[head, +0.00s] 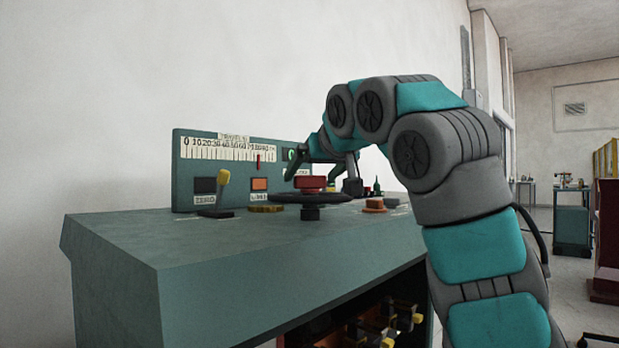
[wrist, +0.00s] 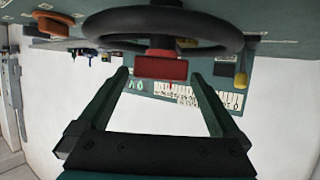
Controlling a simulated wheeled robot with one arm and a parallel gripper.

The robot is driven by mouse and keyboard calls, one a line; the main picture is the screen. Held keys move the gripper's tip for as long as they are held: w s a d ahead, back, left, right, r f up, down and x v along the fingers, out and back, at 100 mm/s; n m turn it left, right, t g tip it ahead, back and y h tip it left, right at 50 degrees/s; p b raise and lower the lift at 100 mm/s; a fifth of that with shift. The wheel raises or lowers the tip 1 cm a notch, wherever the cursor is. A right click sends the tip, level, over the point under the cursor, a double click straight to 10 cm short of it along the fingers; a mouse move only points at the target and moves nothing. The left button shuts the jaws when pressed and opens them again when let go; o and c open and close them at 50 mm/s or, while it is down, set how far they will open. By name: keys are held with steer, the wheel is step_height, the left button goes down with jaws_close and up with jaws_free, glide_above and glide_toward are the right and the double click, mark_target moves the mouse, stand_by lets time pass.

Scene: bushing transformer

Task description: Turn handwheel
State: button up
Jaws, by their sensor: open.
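The handwheel (head: 335,199) is a black ring lying flat above the console top, with a red block (head: 311,183) at its hub. In the wrist view, which looks upside down, the handwheel (wrist: 108,22) spans the top, and its red block (wrist: 160,68) points toward my gripper (wrist: 160,76). My gripper is open, with one finger on each side of the red block and visible gaps between them. In the head view, my gripper (head: 312,170) reaches down from above, behind or over the hub. I cannot tell whether a fingertip touches the rim.
The console (head: 110,235) carries a yellow-tipped lever (head: 223,180) left of the wheel and an orange knob (head: 375,204) to its right. A panel with a travel scale (head: 230,150) stands behind. Small dark fittings stand at the back right.

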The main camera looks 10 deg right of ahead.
steer(key=shift+x, duration=1.05)
jaws_close()
